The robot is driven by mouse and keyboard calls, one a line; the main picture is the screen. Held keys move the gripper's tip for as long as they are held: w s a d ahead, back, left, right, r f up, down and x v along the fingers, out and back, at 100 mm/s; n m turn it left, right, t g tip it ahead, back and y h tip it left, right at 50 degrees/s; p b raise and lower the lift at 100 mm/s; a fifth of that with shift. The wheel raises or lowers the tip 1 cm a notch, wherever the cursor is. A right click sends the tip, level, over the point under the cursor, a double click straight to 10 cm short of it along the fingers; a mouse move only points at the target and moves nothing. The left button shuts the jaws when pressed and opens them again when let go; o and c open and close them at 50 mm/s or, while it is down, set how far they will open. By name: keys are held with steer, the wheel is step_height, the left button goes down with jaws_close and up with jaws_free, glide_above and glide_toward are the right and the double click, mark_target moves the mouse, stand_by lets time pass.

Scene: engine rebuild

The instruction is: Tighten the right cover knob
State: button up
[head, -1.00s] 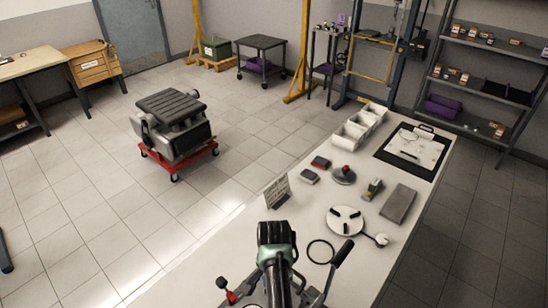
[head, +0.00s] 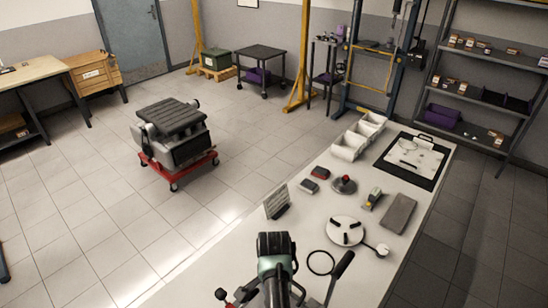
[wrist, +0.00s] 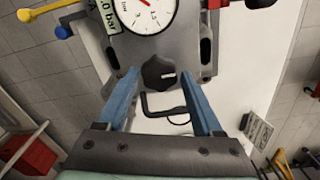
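In the wrist view a black lobed knob (wrist: 158,72) sits on a grey plate (wrist: 188,48) below a round white pressure gauge (wrist: 146,10). I cannot tell whether it is the right cover knob. My gripper (wrist: 159,80) is open, its two blue fingers apart on either side of the knob, with a gap to it on each side. Nothing is held between them. A dark L-shaped bar (wrist: 146,105) shows between the fingers, below the knob. In the head view my arm hides the fingers and the knob.
Yellow (wrist: 25,14) and blue (wrist: 63,32) handles stand left of the gauge. On the white bench (head: 300,226) a small sign (head: 276,200), a white disc (head: 345,231) and white bins (head: 350,146) stand beyond my arm. An engine on a red stand (head: 178,165) is left of the bench.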

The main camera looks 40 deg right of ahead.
steer(key=shift+o, duration=0.9)
steer(key=shift+r, duration=0.1)
step_height(320, 180, up, 13)
steer(key=b, duration=0.1)
steer(key=shift+b, duration=0.3)
